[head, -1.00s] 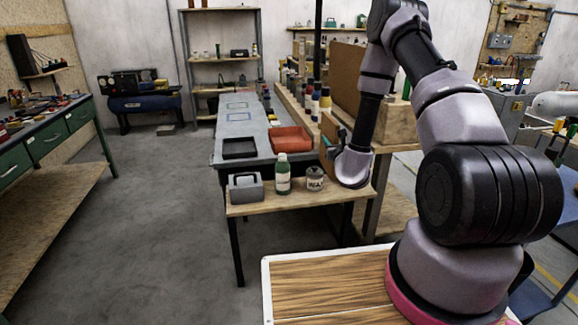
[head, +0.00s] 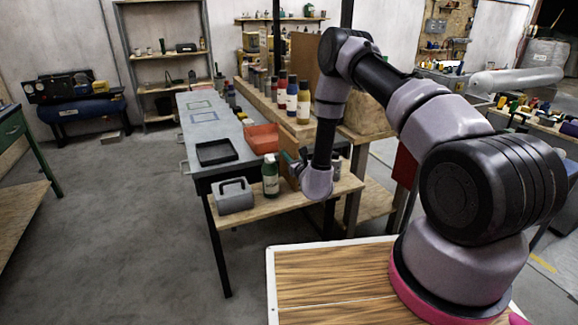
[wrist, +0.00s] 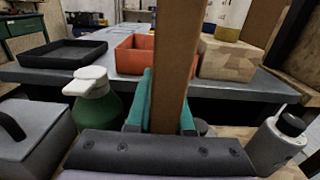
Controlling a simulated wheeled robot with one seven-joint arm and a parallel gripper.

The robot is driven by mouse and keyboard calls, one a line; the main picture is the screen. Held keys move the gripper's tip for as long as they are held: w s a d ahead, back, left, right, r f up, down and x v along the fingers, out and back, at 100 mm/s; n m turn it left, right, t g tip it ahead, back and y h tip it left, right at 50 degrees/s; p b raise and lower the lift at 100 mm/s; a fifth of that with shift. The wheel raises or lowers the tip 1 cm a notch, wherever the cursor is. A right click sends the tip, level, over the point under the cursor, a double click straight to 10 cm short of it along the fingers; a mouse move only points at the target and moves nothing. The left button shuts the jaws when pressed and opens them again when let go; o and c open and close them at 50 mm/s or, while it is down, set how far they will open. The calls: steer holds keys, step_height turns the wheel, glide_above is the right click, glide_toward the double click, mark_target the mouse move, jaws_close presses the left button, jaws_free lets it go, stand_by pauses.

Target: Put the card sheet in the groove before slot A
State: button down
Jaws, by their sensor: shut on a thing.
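The brown card sheet (wrist: 175,60) stands upright in the wrist view, seen nearly edge-on. My gripper (wrist: 168,103) is shut on its lower part, with a teal finger on each side. The sheet's top runs out of the wrist view. I cannot make out a groove or a slot label A in either view.
The green bottle (head: 270,175) and a grey caddy (head: 234,195) stand on the low bench (head: 262,208). The grey table (head: 205,128) behind holds a black tray (head: 217,152) and an orange bin (head: 262,138). A wooden block (wrist: 228,60) sits behind the sheet.

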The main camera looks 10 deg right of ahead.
steer(key=shift+f, duration=2)
steer(key=c, duration=0.8)
jaws_free()
steer(key=shift+f, duration=0.1)
